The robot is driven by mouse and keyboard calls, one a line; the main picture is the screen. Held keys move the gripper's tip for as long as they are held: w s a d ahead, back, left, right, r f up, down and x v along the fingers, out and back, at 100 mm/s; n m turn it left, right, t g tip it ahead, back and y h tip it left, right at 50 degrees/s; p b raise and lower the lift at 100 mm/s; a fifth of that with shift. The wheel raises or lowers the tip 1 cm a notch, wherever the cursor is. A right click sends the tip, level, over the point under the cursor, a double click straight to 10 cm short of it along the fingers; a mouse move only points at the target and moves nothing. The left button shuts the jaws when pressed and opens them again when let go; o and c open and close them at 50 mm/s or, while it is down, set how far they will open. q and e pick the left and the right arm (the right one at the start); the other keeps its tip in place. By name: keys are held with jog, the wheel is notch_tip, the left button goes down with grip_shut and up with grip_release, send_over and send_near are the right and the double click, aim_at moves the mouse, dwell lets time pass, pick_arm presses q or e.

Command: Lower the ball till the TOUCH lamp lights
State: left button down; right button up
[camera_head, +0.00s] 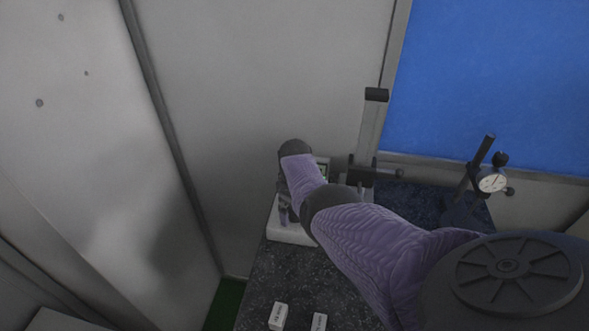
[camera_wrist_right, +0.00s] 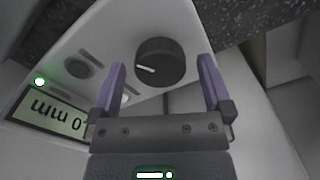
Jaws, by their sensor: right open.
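A white console (camera_head: 284,235) with a small display (camera_head: 323,171) stands at the back of the dark stone table. In the right wrist view the console (camera_wrist_right: 130,22) has a black knob (camera_wrist_right: 160,62) with a white pointer mark. Its display (camera_wrist_right: 52,119) appears upside down and partly cut off, reading in mm. A round green light (camera_wrist_right: 39,82) glows above the display; its label cannot be read. My right gripper (camera_wrist_right: 162,75) is open, its fingers appearing on either side of the knob; contact cannot be told. The ball cannot be made out. My left gripper is out of view.
A dark measuring stand (camera_head: 360,176) is partly hidden behind my right arm. A dial gauge (camera_head: 491,181) on a stand is to its right. Two small white labelled blocks (camera_head: 278,315) (camera_head: 319,322) lie on the stone table (camera_head: 262,285) at the front. Walls close in behind and left.

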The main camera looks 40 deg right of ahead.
jog(key=shift+r, duration=0.1)
notch_tip(320, 180, up, 9)
jog(key=p, duration=0.4)
jog(key=shift+p, duration=0.35)
jog(key=shift+r, duration=0.35)
